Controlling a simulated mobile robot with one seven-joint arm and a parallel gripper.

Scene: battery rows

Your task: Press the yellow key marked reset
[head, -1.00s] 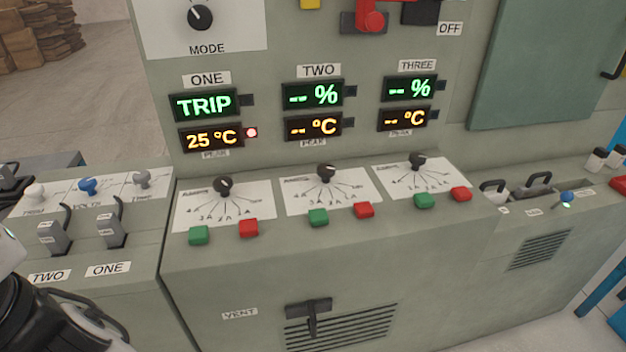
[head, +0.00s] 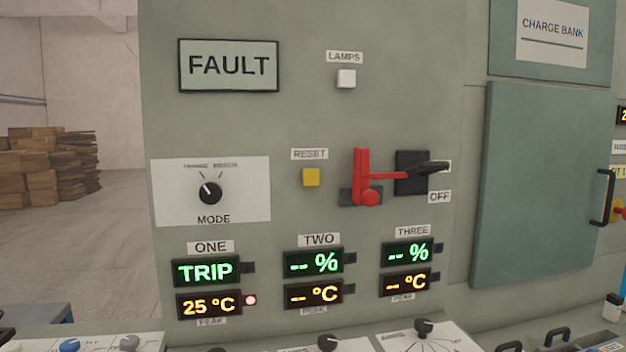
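The yellow key (head: 311,178) is a small square button on the upright grey panel, under a white label (head: 309,154) that reads RESET. Nothing covers it. It sits between the MODE dial plate and a red lever. I cannot tell from this view whether it is pressed in. My gripper is not in view.
A MODE dial (head: 209,193) is at left, a white LAMPS key (head: 346,79) above. Display ONE (head: 205,271) reads TRIP, with a red lamp (head: 250,300) lit beside 25 °C.

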